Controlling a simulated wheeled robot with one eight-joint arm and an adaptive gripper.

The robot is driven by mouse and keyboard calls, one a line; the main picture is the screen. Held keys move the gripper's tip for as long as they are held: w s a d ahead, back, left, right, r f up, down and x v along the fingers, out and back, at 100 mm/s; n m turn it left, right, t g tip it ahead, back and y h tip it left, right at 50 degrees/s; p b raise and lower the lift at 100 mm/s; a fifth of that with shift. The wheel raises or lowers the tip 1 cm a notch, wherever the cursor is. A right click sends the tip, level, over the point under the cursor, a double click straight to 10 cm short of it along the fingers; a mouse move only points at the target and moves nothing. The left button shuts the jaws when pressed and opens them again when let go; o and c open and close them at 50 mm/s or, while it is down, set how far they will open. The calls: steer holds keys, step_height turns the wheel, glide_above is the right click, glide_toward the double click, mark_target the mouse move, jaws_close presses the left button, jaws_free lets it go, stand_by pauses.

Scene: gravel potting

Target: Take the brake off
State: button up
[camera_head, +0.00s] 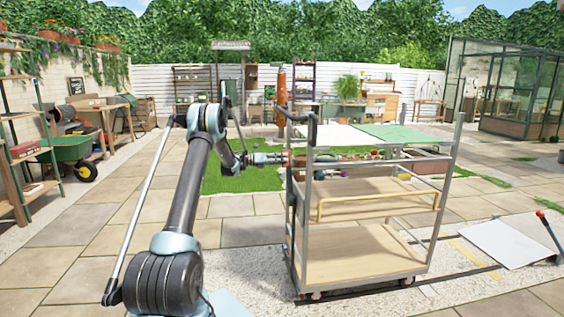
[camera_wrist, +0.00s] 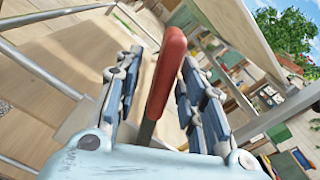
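A wheeled cart (camera_head: 365,254) with wooden shelves and a grey metal frame stands right of my arm. In the wrist view, a red-gripped lever (camera_wrist: 168,66) on a metal shank stands between the two fingers of my gripper (camera_wrist: 164,72). The fingers are spread, with a gap visible on each side of the lever. In the head view my gripper (camera_head: 276,159) reaches the cart's left posts at about upper-shelf height. The lever is too small or hidden to make out clearly there. The lever's lower end is hidden behind the gripper's body.
A white board (camera_head: 499,243) lies on the ground at right, beside a red-tipped lever (camera_head: 543,217). A green wheelbarrow (camera_head: 68,151) and shelving stand at left. Cart posts and rails surround my gripper closely. Paving left of the cart is clear.

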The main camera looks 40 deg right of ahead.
steer(key=v, duration=1.1)
steer(key=shift+a, duration=0.15)
